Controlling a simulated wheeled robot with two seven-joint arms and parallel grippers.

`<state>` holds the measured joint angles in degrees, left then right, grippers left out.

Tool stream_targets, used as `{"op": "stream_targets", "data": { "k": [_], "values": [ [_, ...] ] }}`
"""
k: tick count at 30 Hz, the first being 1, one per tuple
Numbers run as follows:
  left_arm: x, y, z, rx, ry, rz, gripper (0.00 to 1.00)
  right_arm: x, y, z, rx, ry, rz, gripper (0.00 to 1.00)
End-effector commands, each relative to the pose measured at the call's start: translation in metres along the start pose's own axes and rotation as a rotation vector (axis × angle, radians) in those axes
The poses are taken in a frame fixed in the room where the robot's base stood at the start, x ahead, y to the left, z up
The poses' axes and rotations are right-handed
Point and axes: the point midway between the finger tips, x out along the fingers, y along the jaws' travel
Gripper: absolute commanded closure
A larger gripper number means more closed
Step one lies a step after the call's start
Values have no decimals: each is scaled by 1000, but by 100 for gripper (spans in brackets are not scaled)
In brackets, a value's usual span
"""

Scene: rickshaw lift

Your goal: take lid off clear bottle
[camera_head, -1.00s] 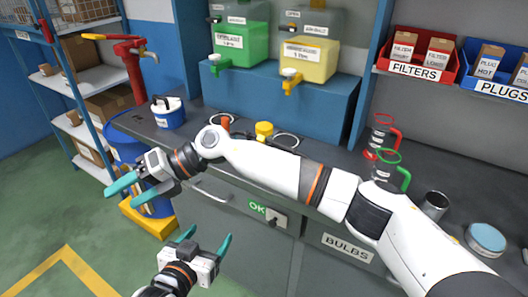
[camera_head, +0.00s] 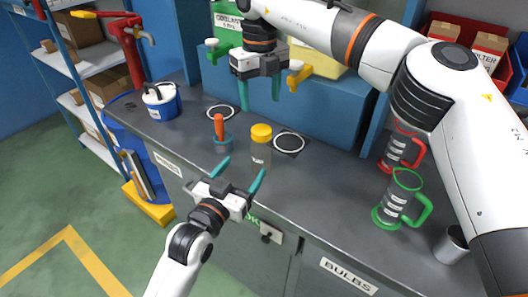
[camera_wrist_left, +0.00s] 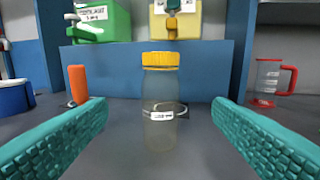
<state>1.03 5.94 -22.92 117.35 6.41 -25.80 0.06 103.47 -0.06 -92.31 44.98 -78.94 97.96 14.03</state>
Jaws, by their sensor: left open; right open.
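The clear bottle (camera_head: 260,153) stands upright on the dark bench with its yellow lid (camera_head: 261,131) on. In the left wrist view the bottle (camera_wrist_left: 159,105) is centred between my fingers, farther off, with the yellow lid (camera_wrist_left: 160,59) on top and a small white label. My left gripper (camera_head: 242,175) is open and empty, just in front of the bottle and apart from it. My right gripper (camera_head: 261,101) is open and empty, above and behind the bottle, fingers pointing down.
An orange-handled tool (camera_head: 219,129) in a small holder stands left of the bottle. A white-and-blue tub (camera_head: 161,101) is farther left. Red (camera_head: 398,150) and green (camera_head: 396,203) jugs and a metal cup (camera_head: 451,244) stand right. A blue stand (camera_head: 300,110) rises behind.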

Motion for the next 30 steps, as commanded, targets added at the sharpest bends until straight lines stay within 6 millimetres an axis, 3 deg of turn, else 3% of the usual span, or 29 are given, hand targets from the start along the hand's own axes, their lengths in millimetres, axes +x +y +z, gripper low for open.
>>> {"op": "stream_targets", "data": {
  "k": [9,15,21,29,30],
  "values": [
    [62,0,1,0,-1,0,26,0,0,0,0,1,-2,38],
    [90,0,1,-1,0,-1,26,0,0,0,0,1,-3,38],
    [101,0,0,0,0,-1,26,0,0,0,0,1,-3,38],
    [102,0,0,0,0,-1,26,0,0,0,0,1,-3,38],
    [102,0,0,0,0,-1,30,0,0,0,0,1,-3,38]
  ]
}}
